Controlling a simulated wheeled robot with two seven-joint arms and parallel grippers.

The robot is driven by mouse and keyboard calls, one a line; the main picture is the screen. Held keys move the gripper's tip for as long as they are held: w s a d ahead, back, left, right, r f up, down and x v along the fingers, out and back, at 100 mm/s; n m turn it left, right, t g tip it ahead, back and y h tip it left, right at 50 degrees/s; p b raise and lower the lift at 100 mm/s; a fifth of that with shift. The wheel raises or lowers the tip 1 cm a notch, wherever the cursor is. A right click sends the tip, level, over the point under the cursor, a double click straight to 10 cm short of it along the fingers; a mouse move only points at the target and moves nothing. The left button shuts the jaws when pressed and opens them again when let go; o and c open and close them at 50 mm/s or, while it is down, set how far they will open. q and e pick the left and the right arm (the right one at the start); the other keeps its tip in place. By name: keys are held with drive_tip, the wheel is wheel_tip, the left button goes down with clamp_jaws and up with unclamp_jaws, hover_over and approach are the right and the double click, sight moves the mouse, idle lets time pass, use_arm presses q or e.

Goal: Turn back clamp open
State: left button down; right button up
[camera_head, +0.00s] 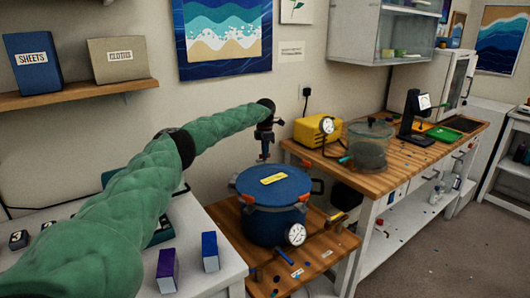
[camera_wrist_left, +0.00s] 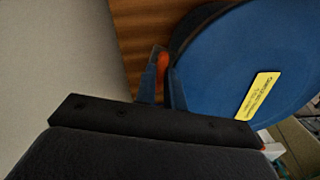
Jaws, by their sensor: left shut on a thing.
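The blue pressure pot (camera_head: 268,222) stands on the low wooden bench, its round lid bearing a yellow label (camera_head: 273,179). Orange clamps sit on its rim at the front left (camera_head: 248,199) and the right (camera_head: 304,198). My left gripper (camera_head: 264,158) reaches down at the lid's far edge. In the left wrist view, its fingers (camera_wrist_left: 163,80) are shut on a small orange clamp (camera_wrist_left: 162,60) beside the blue lid (camera_wrist_left: 235,60). Most of this back clamp is hidden by the fingers. My right gripper is out of view.
A pressure gauge (camera_head: 295,234) is on the pot's front. A yellow pump (camera_head: 316,131) and a clear chamber (camera_head: 369,146) stand on the long bench (camera_head: 400,140) at right. A purple box (camera_head: 167,270) and a blue box (camera_head: 210,251) stand on the white table at left.

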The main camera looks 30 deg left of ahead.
use_arm(q)
drive_tip(key=shift+m, duration=0.6)
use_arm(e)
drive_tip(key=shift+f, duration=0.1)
use_arm(q)
drive_tip(key=c, duration=1.5)
unclamp_jaws()
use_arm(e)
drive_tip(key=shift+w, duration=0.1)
